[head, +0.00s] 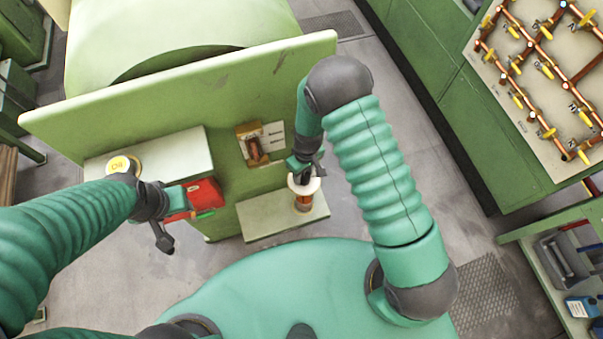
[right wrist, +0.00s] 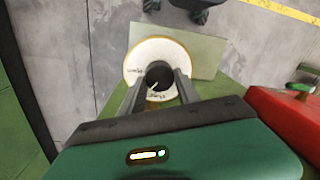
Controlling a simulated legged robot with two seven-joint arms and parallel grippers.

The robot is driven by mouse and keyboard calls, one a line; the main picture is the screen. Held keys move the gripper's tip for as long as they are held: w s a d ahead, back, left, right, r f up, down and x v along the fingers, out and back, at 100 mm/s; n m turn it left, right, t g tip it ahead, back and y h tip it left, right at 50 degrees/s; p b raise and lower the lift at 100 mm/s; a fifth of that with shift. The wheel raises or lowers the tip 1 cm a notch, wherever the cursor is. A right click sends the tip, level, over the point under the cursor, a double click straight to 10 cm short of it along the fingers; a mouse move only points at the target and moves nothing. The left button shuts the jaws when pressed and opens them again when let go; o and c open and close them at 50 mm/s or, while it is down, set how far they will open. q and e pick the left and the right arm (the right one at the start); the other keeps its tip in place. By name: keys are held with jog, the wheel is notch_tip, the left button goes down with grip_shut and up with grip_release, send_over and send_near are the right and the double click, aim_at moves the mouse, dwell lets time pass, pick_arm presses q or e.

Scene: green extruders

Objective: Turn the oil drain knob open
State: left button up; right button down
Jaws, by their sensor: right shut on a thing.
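The oil drain knob is a small black knob (right wrist: 159,75) in the middle of a round white dial (right wrist: 134,62) with a yellowish rim and small dark lettering, in the right wrist view. In the head view the white dial (head: 311,187) sits on top of an amber cylinder (head: 303,203). My right gripper (head: 304,177) is above the dial. In the right wrist view its two fingers (right wrist: 160,82) are shut on the knob, one on each side. My left gripper (head: 163,240) hangs at the left in the head view, away from the knob; its finger gap is unclear.
A pale green ledge (head: 262,222) lies under the amber cylinder. A red box (head: 206,193) is between my left gripper and the dial. A round yellow cap (head: 121,165) is on the left shelf. The big green machine panel (head: 190,95) rises behind.

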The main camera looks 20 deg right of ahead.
jog(key=m, duration=0.2)
jog(key=s+m, duration=0.1)
jog(key=m, duration=0.2)
jog(key=shift+d+f+m+b, duration=0.2)
jog(key=shift+m+b, duration=0.1)
jog(key=shift+b, duration=0.1)
jog(key=m, duration=0.5)
jog(key=shift+a, duration=0.1)
jog(key=shift+m, duration=0.4)
jog(key=c, duration=1.3)
grip_release()
jog(key=o, duration=0.4)
jog(key=shift+r+t, duration=0.1)
jog(key=shift+t, duration=0.2)
jog(key=shift+w+a, duration=0.1)
jog(key=shift+r, duration=0.1)
